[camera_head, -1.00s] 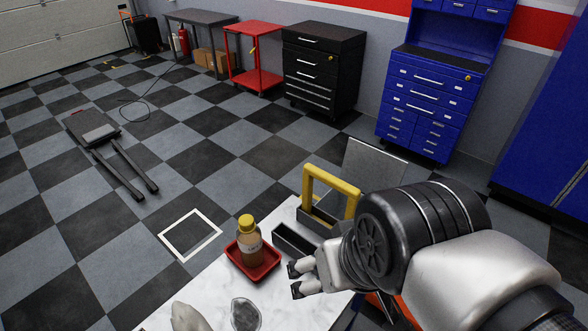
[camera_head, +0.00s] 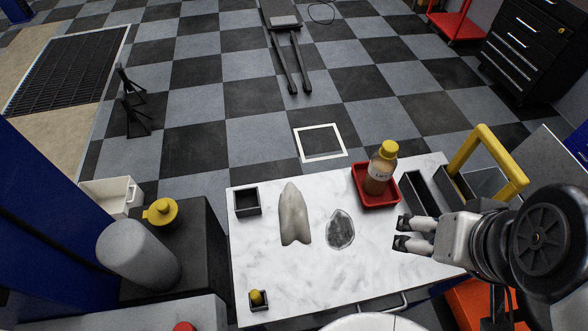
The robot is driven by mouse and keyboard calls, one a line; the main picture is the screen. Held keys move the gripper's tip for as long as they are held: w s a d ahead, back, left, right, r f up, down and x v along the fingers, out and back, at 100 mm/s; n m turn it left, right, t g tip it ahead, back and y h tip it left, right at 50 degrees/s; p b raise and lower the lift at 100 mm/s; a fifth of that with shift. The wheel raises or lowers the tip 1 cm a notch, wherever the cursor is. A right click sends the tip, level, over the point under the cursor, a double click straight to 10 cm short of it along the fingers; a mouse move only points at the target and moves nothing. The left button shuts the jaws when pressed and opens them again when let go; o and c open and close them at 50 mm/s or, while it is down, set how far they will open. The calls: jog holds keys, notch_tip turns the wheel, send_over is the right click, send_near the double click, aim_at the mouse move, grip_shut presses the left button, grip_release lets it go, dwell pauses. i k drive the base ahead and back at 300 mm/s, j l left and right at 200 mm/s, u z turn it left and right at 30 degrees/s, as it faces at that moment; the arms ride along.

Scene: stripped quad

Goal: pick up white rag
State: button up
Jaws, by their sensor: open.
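A whitish-grey rag (camera_head: 294,216) lies bunched into a peak on the white marble-topped table (camera_head: 290,285), left of the middle. My gripper (camera_head: 401,233) is over the right part of the table, pointing left. Its two fingers are apart with nothing between them. A clear gap separates it from the rag, and a grey, glassy oval piece (camera_head: 341,230) lies between them.
A yellow-capped bottle (camera_head: 379,172) stands in a red tray (camera_head: 360,192) behind my gripper. A yellow-handled carrier (camera_head: 494,150) is at the right. A small black box (camera_head: 247,201) sits left of the rag. Another small box (camera_head: 259,300) is at the front left.

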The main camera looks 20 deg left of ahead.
aim_at(293, 219)
jog(key=u, duration=1.1)
